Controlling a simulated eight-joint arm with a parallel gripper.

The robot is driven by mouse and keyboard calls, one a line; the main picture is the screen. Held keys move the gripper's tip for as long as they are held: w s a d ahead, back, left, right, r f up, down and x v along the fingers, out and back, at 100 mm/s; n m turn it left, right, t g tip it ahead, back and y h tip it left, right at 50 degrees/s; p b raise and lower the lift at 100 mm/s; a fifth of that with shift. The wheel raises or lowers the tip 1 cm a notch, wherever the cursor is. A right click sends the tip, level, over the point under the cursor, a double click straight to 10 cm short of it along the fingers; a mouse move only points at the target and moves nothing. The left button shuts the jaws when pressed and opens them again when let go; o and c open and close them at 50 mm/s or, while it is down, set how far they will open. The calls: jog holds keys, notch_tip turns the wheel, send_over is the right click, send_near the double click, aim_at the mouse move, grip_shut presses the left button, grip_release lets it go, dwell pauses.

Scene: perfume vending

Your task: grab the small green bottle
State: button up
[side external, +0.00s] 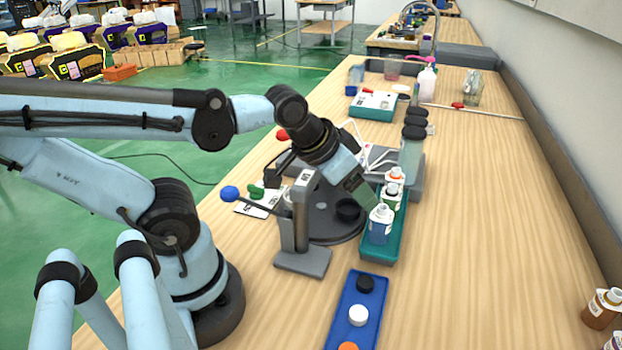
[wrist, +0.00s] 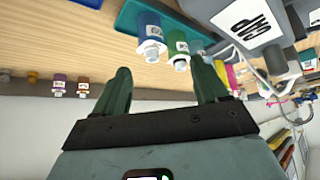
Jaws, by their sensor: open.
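The small green bottle (wrist: 177,42) has a white cap and hangs into the wrist view from above, beside a blue bottle (wrist: 148,28). In the side view the green bottle (side external: 391,200) stands in a teal tray (side external: 397,240), between the blue bottle (side external: 380,226) in front and an orange-marked white-topped bottle (side external: 396,176) behind. My gripper (wrist: 162,78) is open and empty, its two green fingers spread. Both bottles appear beyond the gap, the green one nearer the right finger. In the side view my gripper (side external: 362,192) is tilted down just left of the tray; its fingertips are hard to make out.
A grey stand (side external: 302,262) and a dark round base sit left of the tray. A blue tray (side external: 345,314) with round caps lies in front. Brown bottles (side external: 601,308) stand at the right edge. The table right of the teal tray is clear.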

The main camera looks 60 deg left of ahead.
jog(key=n+y, duration=1)
jog(key=n, duration=0.1)
send_near(394, 189)
jog(key=shift+g, duration=0.3)
jog(key=x, duration=0.8)
jog(key=shift+w+a+r, duration=0.1)
jog(key=shift+w+a, duration=0.1)
jog(key=shift+w+a+f, duration=0.35)
jog(key=shift+a, duration=0.05)
jog(key=shift+c, duration=0.3)
